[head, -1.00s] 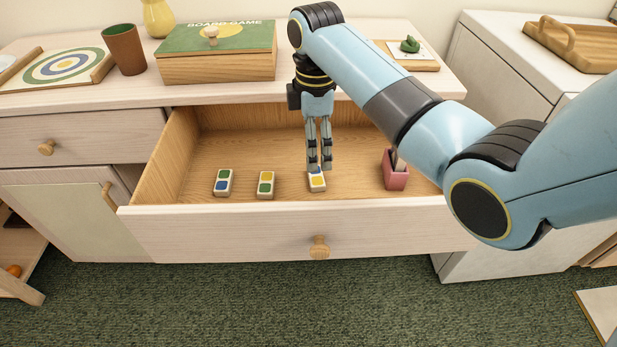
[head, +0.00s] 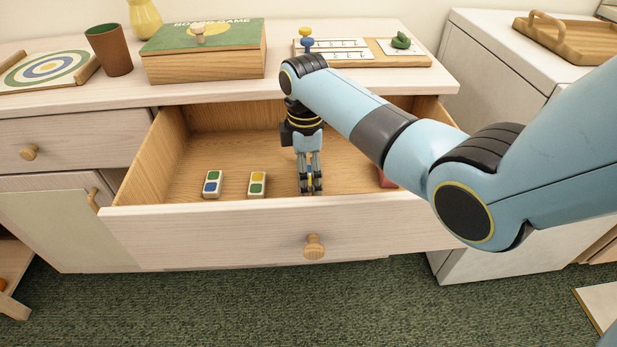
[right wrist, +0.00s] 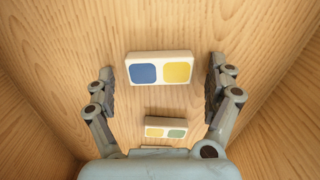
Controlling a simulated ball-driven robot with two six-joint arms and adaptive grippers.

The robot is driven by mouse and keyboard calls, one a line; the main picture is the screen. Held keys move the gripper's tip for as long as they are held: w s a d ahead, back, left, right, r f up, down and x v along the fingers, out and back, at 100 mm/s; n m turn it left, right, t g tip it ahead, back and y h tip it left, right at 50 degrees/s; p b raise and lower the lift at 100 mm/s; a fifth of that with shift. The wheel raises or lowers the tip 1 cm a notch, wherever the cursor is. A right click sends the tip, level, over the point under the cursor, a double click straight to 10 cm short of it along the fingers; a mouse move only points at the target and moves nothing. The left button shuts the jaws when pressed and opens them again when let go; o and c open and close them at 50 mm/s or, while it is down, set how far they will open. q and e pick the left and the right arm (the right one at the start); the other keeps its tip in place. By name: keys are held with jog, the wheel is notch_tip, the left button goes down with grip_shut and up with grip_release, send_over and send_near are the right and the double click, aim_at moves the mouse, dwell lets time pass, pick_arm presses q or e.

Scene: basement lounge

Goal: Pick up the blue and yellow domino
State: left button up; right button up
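The blue and yellow domino (right wrist: 159,68) is a white block with one blue and one yellow square. In the right wrist view it lies on the drawer floor between my right gripper's two spread fingers, with a gap on each side. In the head view my right gripper (head: 311,191) points down into the open drawer and hides most of this domino. A green and blue domino (head: 212,184) and a green and yellow domino (head: 257,185) lie to its left. The green and yellow one also shows in the right wrist view (right wrist: 165,128). My left gripper is not in view.
The open drawer (head: 210,225) has walls on all sides. A pink-red object (head: 387,178) in it is partly hidden by my right arm. On the cabinet top stand a board game box (head: 205,65), a brown cup (head: 109,50) and a board with pegs (head: 345,57).

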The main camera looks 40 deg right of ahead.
jog(key=c, duration=0.9)
